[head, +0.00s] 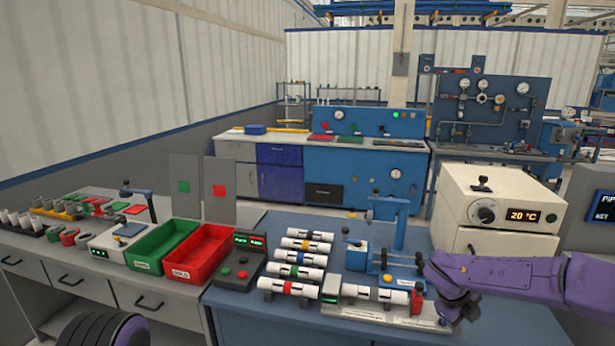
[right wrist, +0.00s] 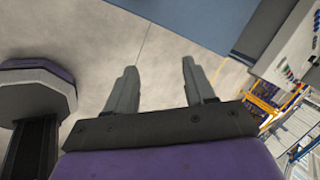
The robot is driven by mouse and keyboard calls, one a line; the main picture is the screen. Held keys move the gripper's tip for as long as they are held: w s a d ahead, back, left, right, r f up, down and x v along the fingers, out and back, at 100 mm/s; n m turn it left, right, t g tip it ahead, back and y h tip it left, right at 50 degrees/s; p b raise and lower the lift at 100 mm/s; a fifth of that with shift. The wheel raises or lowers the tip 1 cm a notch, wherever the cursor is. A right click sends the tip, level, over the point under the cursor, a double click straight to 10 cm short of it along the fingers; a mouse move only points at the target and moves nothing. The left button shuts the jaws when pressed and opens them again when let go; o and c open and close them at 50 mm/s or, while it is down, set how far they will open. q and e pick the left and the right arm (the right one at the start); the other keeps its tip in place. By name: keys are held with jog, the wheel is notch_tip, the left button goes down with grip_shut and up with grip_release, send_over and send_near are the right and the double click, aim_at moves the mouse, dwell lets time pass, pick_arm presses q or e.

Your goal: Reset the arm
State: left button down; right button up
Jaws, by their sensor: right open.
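My right arm (head: 530,278), purple, comes in from the right in the head view and ends over the front right of the blue table. In the right wrist view my right gripper (right wrist: 159,72) has its two grey fingers apart with nothing between them. Grey floor lies behind the fingers. My left gripper is not in view. A dark, purple-edged round part of my own body shows at the bottom left of the head view.
White pipes with coloured bands (head: 290,287) lie in a rack on the blue table (head: 380,333). A white pipe lies on a fixture (head: 345,310) beside my right arm. Red (head: 180,273) and green (head: 145,266) bins stand to the left. A white oven (head: 465,245) stands behind the arm.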

jog(key=s+a+f+n+t+b, duration=0.1)
jog(key=s+a+f+n+t, duration=0.2)
jog(key=s+f+n, duration=0.6)
jog(key=s+a+f+n+t+b, duration=0.1)
jog(key=s+a+f+n+t, duration=0.15)
jog(key=s+f+n, duration=0.7)
jog(key=s+a+f+n+g+y, duration=0.1)
jog(key=s+f+n+g, duration=0.1)
jog(key=s, duration=0.7)
jog(key=s+f+n+g+y+b, duration=0.1)
jog(key=s+f+n, duration=0.3)
jog(key=s, duration=0.6)
notch_tip(320, 180, down, 2)
jog(key=shift+a+f+g, duration=0.1)
jog(key=shift+a+g, duration=0.25)
